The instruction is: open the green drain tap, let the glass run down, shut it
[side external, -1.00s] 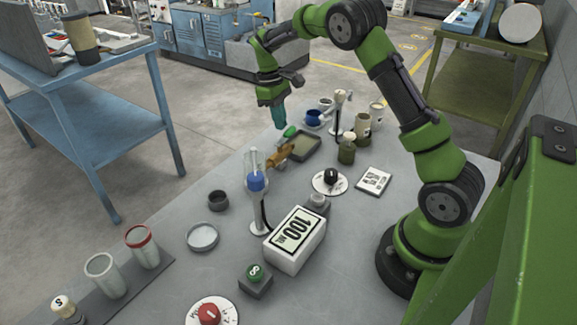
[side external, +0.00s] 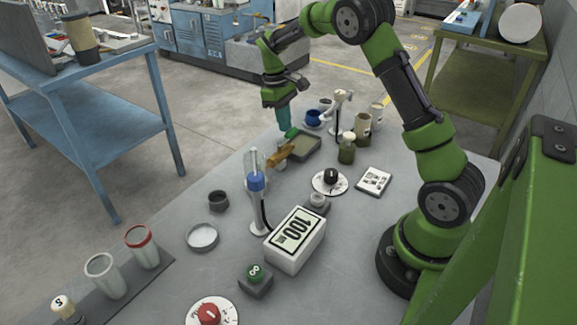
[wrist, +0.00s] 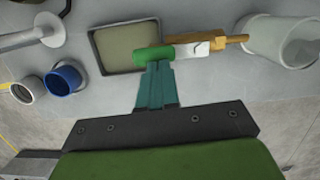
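The green tap handle (side external: 291,132) sits on a brass tap (side external: 281,158) over a dark-rimmed tray (side external: 306,147). In the wrist view the handle (wrist: 152,57) lies roughly sideways, with a pale metal lever running right to the brass body (wrist: 222,42). A clear glass (wrist: 285,40) stands beyond the brass end at right. Its fill level is hard to tell. My gripper (wrist: 157,72) has its teal fingers together, tips at the handle's near side. They look touching or very close, not around it. The tray (wrist: 97,50) shows olive-coloured contents or floor.
A blue cup (wrist: 63,80) and a white post on a round foot (wrist: 45,33) stand left of the tray. A blue-collared stand (side external: 257,183) and a box reading 100 (side external: 296,239) are nearer the side camera. Jars (side external: 362,128) stand behind right.

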